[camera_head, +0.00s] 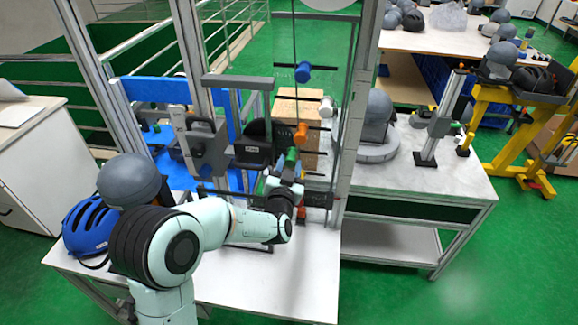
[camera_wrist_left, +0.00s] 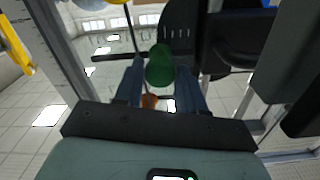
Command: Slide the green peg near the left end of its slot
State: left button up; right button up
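The green peg (camera_head: 292,157) sits on the upright panel in the head view, below an orange peg (camera_head: 301,133). In the left wrist view the green peg (camera_wrist_left: 160,66) lies between the two blue fingers of my left gripper (camera_wrist_left: 160,72). The fingers stand close on either side of the peg; I cannot tell whether they touch it. In the head view my left gripper (camera_head: 288,174) is just below the green peg and partly hides the panel there. The slot's left end is hidden or too small to make out. My right gripper is not in view.
A blue peg (camera_head: 303,72) and a white peg (camera_head: 326,107) sit higher on the panel. Metal posts frame the panel. A blue helmet (camera_head: 89,226) lies at the table's left. The white table front (camera_head: 285,285) is clear.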

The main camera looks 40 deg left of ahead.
pick_arm(q)
grip_shut()
jog(key=a, duration=0.1)
jog(key=s+a+b, duration=0.1)
jog(key=a+b, duration=0.1)
jog(key=shift+s+a, duration=0.2)
jog(key=shift+s, duration=0.2)
jog(key=shift+o, duration=1.9)
grip_release()
jog(key=shift+o, duration=0.8)
jog(key=shift+s, duration=0.1)
jog(key=shift+d, duration=0.1)
jog(key=shift+d, duration=0.1)
